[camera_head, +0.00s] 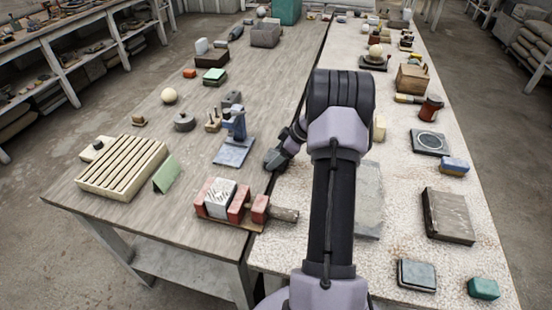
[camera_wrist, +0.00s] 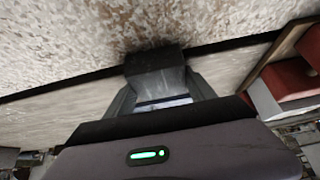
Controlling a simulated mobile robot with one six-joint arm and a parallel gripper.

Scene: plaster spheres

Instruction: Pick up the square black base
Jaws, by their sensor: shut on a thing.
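My gripper (camera_head: 275,160) is over the seam between the wooden table and the pale speckled table. In the wrist view its fingers (camera_wrist: 158,82) reach forward and are shut on a black block (camera_wrist: 154,60), which looks like the square black base. Only one dark face of it shows, so its full shape is hidden. In the head view the block merges with the dark fingertips and cannot be made out separately.
Left of my gripper stands a blue device on a plate (camera_head: 233,152). Red blocks on a board (camera_head: 240,203) lie in front, also at right in the wrist view (camera_wrist: 285,80). A dark plate with a ring (camera_head: 430,142) and a dark slab (camera_head: 448,216) lie at right.

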